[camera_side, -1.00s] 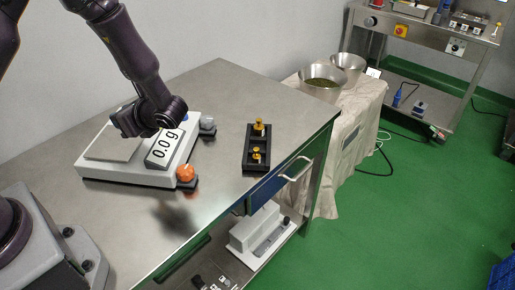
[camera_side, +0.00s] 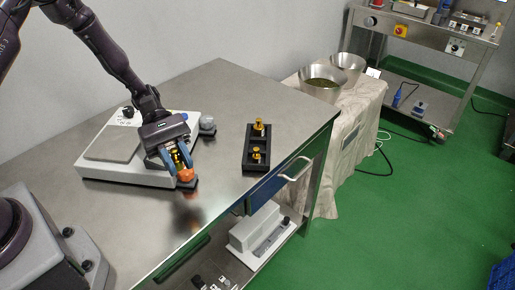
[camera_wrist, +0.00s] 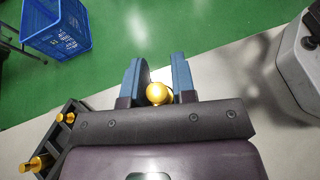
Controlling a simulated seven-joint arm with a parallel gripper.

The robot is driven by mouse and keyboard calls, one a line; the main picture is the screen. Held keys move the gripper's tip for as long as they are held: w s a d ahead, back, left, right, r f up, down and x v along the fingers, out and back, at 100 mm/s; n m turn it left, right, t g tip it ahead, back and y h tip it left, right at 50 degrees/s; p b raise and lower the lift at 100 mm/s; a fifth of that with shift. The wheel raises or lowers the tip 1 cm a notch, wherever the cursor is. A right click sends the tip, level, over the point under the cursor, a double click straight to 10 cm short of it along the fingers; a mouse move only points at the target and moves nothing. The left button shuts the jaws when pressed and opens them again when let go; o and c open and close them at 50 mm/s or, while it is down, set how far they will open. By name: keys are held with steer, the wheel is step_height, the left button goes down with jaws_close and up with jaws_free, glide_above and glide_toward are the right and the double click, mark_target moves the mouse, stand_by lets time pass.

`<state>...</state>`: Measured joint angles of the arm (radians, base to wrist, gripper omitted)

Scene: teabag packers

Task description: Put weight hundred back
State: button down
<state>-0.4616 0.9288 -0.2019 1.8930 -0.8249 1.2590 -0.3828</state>
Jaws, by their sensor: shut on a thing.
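My gripper (camera_side: 177,163) is shut on a gold weight (camera_side: 179,157) and holds it above the front right part of the scale, beside the orange button. In the wrist view the knob of the held weight (camera_wrist: 157,93) shows between the two blue fingers (camera_wrist: 157,78). The black weight rack (camera_side: 248,163) stands on the table to the right of my gripper. Two gold weights, one toward the back (camera_side: 259,128) and one nearer the front (camera_side: 256,154), stand in it. The rack (camera_wrist: 52,143) is at the left in the wrist view. No weight markings are readable.
The white scale (camera_side: 132,176) has a bare pan (camera_side: 113,143). An orange button (camera_side: 186,175) and a grey knob (camera_side: 207,124) stand beside it. The steel table (camera_side: 222,95) is clear between scale and rack; its right edge (camera_side: 312,133) lies beyond the rack.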

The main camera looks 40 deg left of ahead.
steer(key=w+r+n+t+y, duration=0.3)
steer(key=w+r+n+t, duration=0.1)
steer(key=w+n+t, duration=0.75)
steer(key=shift+m+t, duration=0.25)
steer(key=shift+m, duration=0.1)
steer(key=w+f, duration=0.3)
steer(key=w, duration=0.1)
steer(key=w+d+f, duration=0.1)
steer(key=w+f, duration=0.2)
steer(key=w, duration=0.1)
steer(key=w+f, duration=0.3)
steer(key=w, duration=0.2)
steer(key=shift+d+f, duration=0.1)
steer(key=shift+d, duration=0.05)
step_height(320, 180, down, 3)
steer(key=shift+w+f, duration=0.1)
steer(key=shift+f, duration=0.05)
